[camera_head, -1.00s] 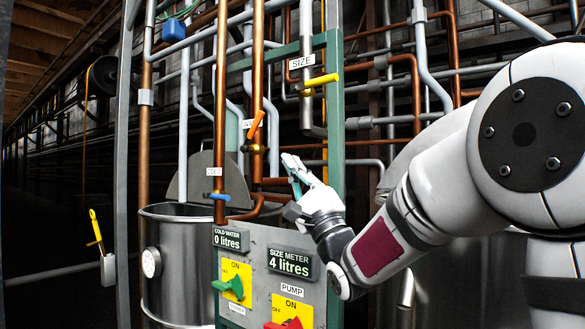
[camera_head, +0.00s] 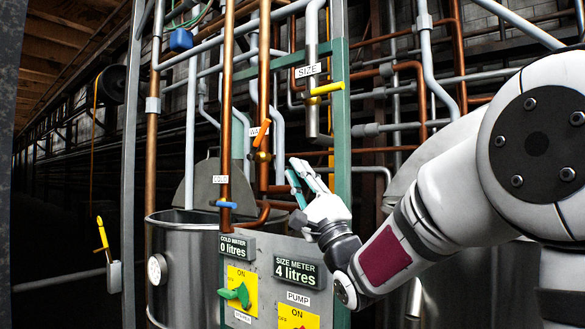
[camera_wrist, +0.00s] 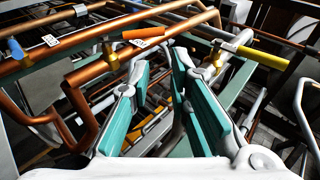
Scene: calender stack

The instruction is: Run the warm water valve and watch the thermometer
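The warm water valve has an orange handle (camera_head: 262,132), tilted on a brass body, on a copper pipe beside a partly hidden "WA..." label. It also shows in the wrist view as an orange handle (camera_wrist: 145,33), lying nearly level there. A round white dial (camera_head: 157,269), which looks like the thermometer, is on the metal vat (camera_head: 190,280); its reading is too small to tell. My gripper (camera_head: 298,178) is right of and below the orange handle, apart from it. In the wrist view its teal-padded fingers (camera_wrist: 158,62) are spread and empty.
The blue cold valve handle (camera_head: 227,205) and yellow size valve handle (camera_head: 327,88) are nearby. Copper and grey pipes and a green post (camera_head: 342,150) crowd around my gripper. The panel below shows cold water 0 litres (camera_head: 236,246) and size meter 4 litres (camera_head: 297,270).

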